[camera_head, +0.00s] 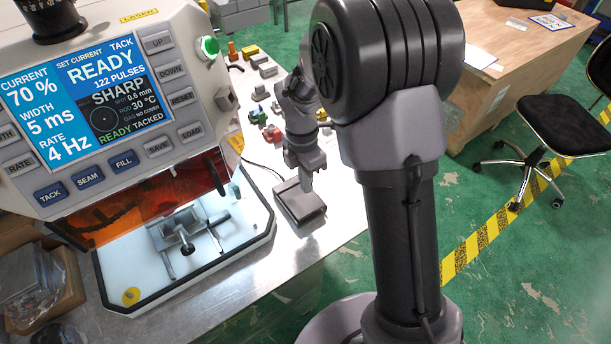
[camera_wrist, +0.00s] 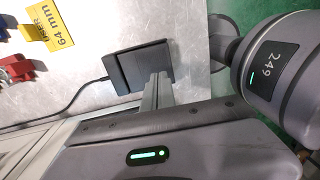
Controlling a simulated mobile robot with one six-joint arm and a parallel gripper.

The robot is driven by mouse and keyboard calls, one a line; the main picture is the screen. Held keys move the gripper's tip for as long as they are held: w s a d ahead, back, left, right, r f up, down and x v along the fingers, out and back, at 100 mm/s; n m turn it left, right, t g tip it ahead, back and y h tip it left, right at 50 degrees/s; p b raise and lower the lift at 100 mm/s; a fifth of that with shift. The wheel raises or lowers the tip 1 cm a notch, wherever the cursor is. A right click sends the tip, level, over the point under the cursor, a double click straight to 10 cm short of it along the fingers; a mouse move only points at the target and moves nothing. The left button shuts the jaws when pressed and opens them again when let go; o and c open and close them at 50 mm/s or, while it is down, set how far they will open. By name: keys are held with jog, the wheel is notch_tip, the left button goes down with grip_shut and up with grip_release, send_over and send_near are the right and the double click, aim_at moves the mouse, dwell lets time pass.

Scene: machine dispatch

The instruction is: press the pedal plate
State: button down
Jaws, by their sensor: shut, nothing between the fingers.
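The pedal plate (camera_head: 291,203) is a dark, flat, box-like pedal with a cable, lying on the metal bench to the right of the welding machine. It also shows in the wrist view (camera_wrist: 128,70), top centre. My gripper (camera_head: 307,187) points down over the pedal's far right part, with its fingers together and empty. In the wrist view the fingertips (camera_wrist: 158,80) overlap the pedal's lower right part. I cannot tell whether they touch it. Part of the plate is hidden behind the fingers.
The laser machine (camera_head: 90,95) stands on the left; its screen reads READY, 70 %, 5 ms, 4 Hz, 122 pulses. Its white work tray (camera_head: 240,245) holds a metal fixture. Several small coloured parts (camera_head: 270,133) lie behind the pedal. A wooden desk (camera_head: 530,55) and chair (camera_head: 550,120) stand right.

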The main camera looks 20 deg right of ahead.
aim_at(308, 206)
jog(key=f+b, duration=0.1)
jog(key=f, duration=0.3)
jog(key=f+b, duration=0.1)
jog(key=f, duration=0.1)
jog(key=shift+s+d+f+b, duration=0.1)
jog(key=shift+s+f+b, duration=0.1)
jog(key=shift+s+b, duration=0.15)
